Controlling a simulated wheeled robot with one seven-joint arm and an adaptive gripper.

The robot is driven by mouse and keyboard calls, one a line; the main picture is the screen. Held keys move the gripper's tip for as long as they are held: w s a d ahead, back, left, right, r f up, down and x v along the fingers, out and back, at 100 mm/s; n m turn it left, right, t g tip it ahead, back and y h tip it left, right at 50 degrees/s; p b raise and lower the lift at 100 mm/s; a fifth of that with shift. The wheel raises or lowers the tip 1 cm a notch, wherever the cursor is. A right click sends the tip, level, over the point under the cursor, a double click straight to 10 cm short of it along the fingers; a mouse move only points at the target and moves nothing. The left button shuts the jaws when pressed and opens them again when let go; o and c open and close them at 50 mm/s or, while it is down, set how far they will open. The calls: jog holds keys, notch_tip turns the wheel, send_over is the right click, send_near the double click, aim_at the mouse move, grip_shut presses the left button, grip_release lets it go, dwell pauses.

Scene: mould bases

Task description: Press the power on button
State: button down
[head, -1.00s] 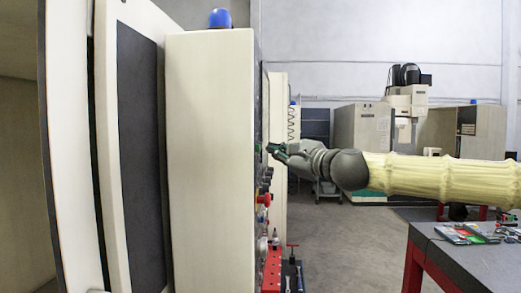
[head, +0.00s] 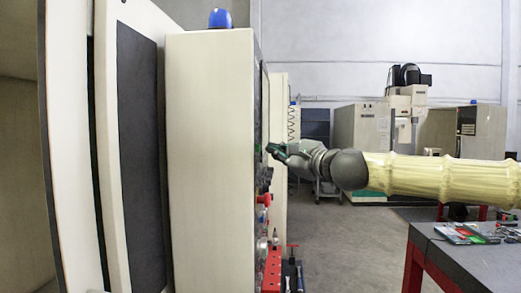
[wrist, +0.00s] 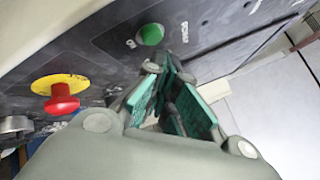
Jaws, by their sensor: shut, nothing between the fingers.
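The green button (wrist: 150,34) is on the dark control panel (wrist: 200,35), near the top of the wrist view. I take it to be the power on button, though its label is too small to read. My gripper (wrist: 167,62) is shut and empty, its green-padded fingers pointing at the panel just below and to the right of the button in the picture. In the head view my gripper (head: 271,149) is close against the panel's face, which is seen nearly edge-on. I cannot tell whether the fingertips touch the panel.
A red emergency-stop knob on a yellow disc (wrist: 62,97) sticks out of the panel to the left of my gripper. The pale machine cabinet (head: 210,160) stands left of the arm. A table with a red leg (head: 450,250) stands at the lower right. Open floor lies between.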

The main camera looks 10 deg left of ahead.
jog(key=shift+a, duration=0.25)
jog(key=shift+a, duration=0.2)
jog(key=shift+a+b, duration=0.35)
jog(key=shift+b, duration=0.15)
dwell(0.7)
jog(key=shift+d, duration=0.8)
jog(key=shift+d, duration=0.1)
jog(key=shift+d, duration=2.4)
